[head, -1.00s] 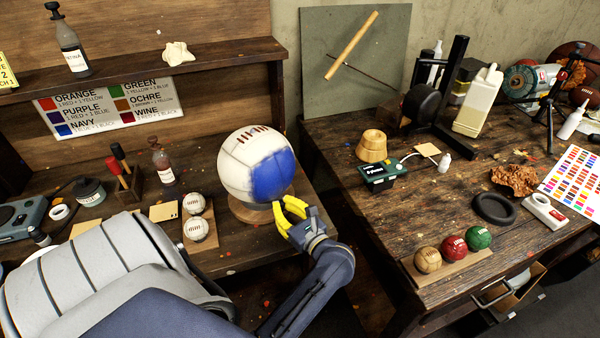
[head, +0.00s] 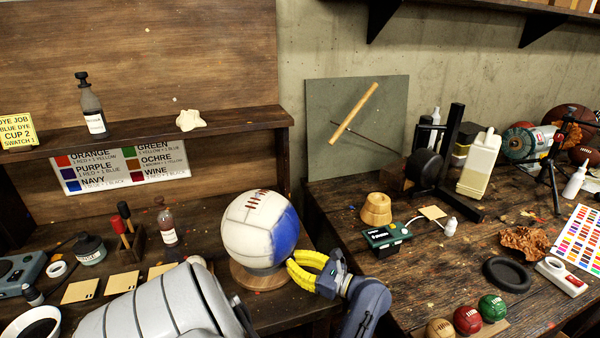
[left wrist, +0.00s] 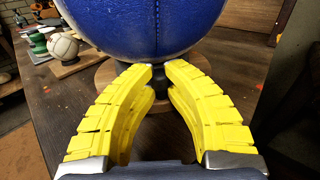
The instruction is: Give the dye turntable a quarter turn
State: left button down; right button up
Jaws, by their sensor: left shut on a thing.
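The dye turntable (head: 243,278) is a round wooden disc on the left bench. A large ball (head: 252,222), white with dark lacing on top and a blue side facing right, rests above it. In the left wrist view the ball's blue side (left wrist: 157,28) fills the top, and the wooden disc (left wrist: 106,76) shows behind my fingers. My left gripper (head: 291,264) is at the turntable's front right, its yellow fingers shut on a part of it. The fingertips (left wrist: 157,70) nearly meet below the ball; the held part is mostly hidden. My right gripper is out of view.
Bottles, dye tools and swatch cards (head: 122,282) lie left of the turntable. On the right bench are a green-black device (head: 386,240), a dark ring (head: 506,273) and small coloured balls (head: 467,320). A gap separates the benches. My grey arm covers the lower left.

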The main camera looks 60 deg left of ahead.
pick_arm(q)
jog(key=shift+w+a+r+n+g, duration=0.15)
jog(key=shift+a+r+n+g, duration=0.1)
jog(key=shift+r+n+g, duration=0.2)
dwell(0.3)
jog(key=c, duration=1.4)
grip_release()
jog(key=shift+f, duration=0.2)
jog(key=shift+o, duration=0.6)
jog(key=shift+d, duration=0.1)
jog(key=shift+d+f+m, duration=0.1)
jog(key=shift+f+m, duration=0.05)
jog(key=shift+m, duration=0.1)
